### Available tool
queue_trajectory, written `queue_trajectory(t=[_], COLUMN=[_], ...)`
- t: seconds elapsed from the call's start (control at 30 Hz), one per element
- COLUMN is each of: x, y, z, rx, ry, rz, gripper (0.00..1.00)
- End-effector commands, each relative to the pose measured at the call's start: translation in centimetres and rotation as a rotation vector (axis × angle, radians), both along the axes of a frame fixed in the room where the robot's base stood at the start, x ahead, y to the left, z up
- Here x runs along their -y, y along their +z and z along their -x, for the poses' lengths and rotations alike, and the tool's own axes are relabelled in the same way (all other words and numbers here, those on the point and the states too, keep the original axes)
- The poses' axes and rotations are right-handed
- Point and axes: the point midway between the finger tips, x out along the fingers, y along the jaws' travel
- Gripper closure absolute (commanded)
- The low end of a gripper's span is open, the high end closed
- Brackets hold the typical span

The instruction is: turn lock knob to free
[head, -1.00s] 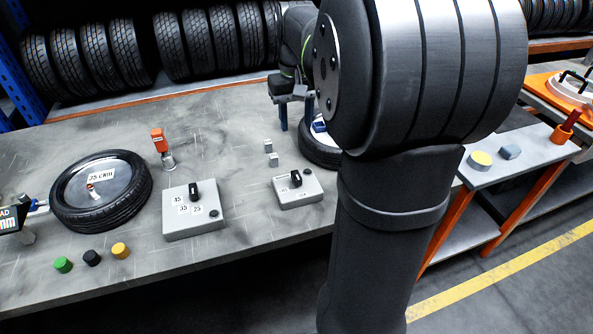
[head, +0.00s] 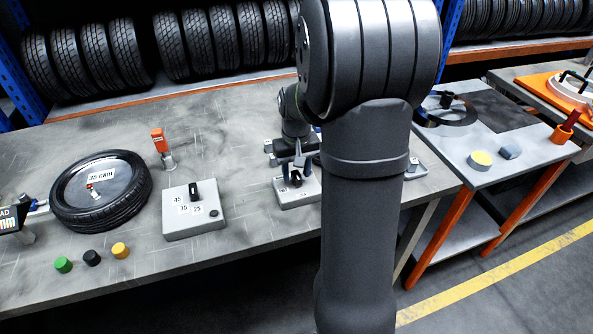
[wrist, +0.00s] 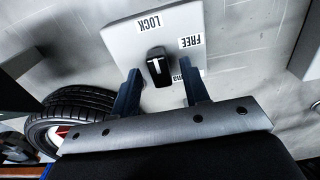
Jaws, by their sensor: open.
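The lock knob (wrist: 158,72) is black with a white mark and stands on a pale box (wrist: 115,38). In the wrist view the labels LOCK (wrist: 149,22) and FREE (wrist: 190,42) appear upside down. The white mark points roughly toward LOCK. My gripper (wrist: 162,88) is open, with one blue finger on each side of the knob. A gap shows on both sides, so it does not appear to touch the knob. In the head view my gripper (head: 297,165) is above the knob (head: 296,179) and box (head: 298,197), partly hidden by my arm.
A similar knob box (head: 185,228) stands to the left on the bench. Farther left are a tyre (head: 130,208), an orange-topped tool (head: 160,142) and coloured buttons (head: 92,257). A tyre (wrist: 70,112) lies at lower left in the wrist view.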

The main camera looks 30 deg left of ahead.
Motion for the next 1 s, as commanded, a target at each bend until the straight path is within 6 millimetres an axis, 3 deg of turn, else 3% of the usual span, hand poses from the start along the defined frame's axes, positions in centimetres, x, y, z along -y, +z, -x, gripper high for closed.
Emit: queue_trajectory(t=[0.3,0.5,0.53,1.0], x=[0.0,0.0,0.0,-0.01], y=[-0.28,-0.26,-0.26,-0.25], z=[0.0,0.0,0.0,-0.01], rx=[0.0,0.0,0.0,0.0], ry=[0.0,0.0,0.0,-0.106], rz=[0.0,0.0,0.0,0.0], gripper=[0.58,0.97,1.0,1.0])
